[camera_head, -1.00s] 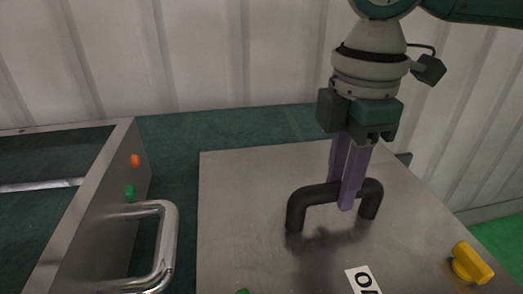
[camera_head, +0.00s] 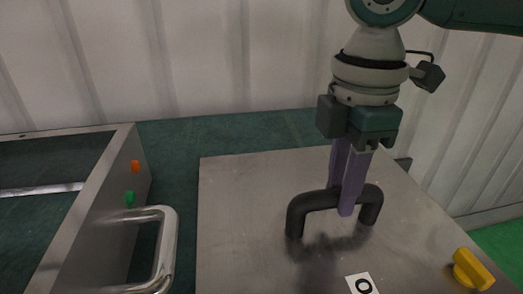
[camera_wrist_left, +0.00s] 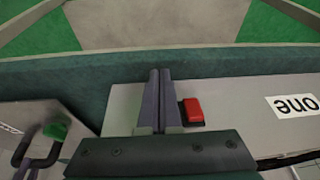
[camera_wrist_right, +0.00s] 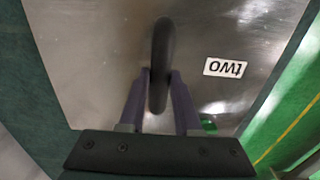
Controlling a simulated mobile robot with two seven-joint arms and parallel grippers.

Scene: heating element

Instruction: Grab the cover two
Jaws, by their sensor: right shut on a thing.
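Cover two is a grey metal plate (camera_head: 240,215) with a black arched handle (camera_head: 318,201) and a white label (camera_head: 362,284), partly cut off in the head view. In the right wrist view the label (camera_wrist_right: 226,67) reads "two", upside down. My right gripper (camera_head: 347,212) points down with its purple fingers on both sides of the handle's bar, shut on it near its middle. The handle (camera_wrist_right: 160,62) also shows between the fingers in the right wrist view. The plate appears to lie flat. My left gripper (camera_wrist_left: 158,72) is shut and empty, seen only in the left wrist view.
A yellow knob (camera_head: 472,270) sits on the plate's right side. At the left stands an open metal frame (camera_head: 88,215) with a silver handle (camera_head: 166,250). The left wrist view shows a label "one" (camera_wrist_left: 293,106) and a red block (camera_wrist_left: 193,110). A corrugated wall stands behind.

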